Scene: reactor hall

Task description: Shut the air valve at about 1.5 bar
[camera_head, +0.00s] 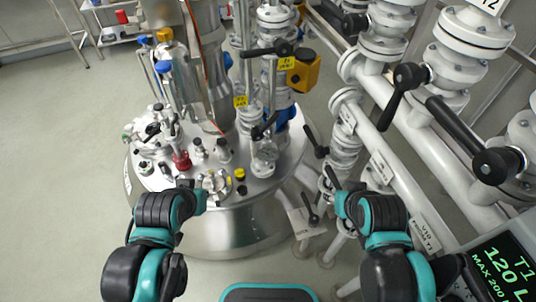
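The steel reactor vessel (215,225) stands in the middle, its lid crowded with fittings. None of the valves carries a label I can read as the air valve, and no pressure reading in bar is legible. A black-handled valve (264,128) with a yellow tag (241,102) rises from the lid's right part. Small fittings, one with a red part (181,160), sit at the lid's left. My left gripper (203,194) is over the lid's front edge, beside a round metal fitting (216,184). My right gripper (334,184) is right of the vessel, near the white pipes. Finger gaps are unclear in both.
White flanged pipes with black lever handles (404,82) fill the right side. A green-lit display (505,272) reading T1 120 L, MAX 200, stands at lower right. An orange box (304,71) is mounted above the lid. Clear floor (55,170) lies left.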

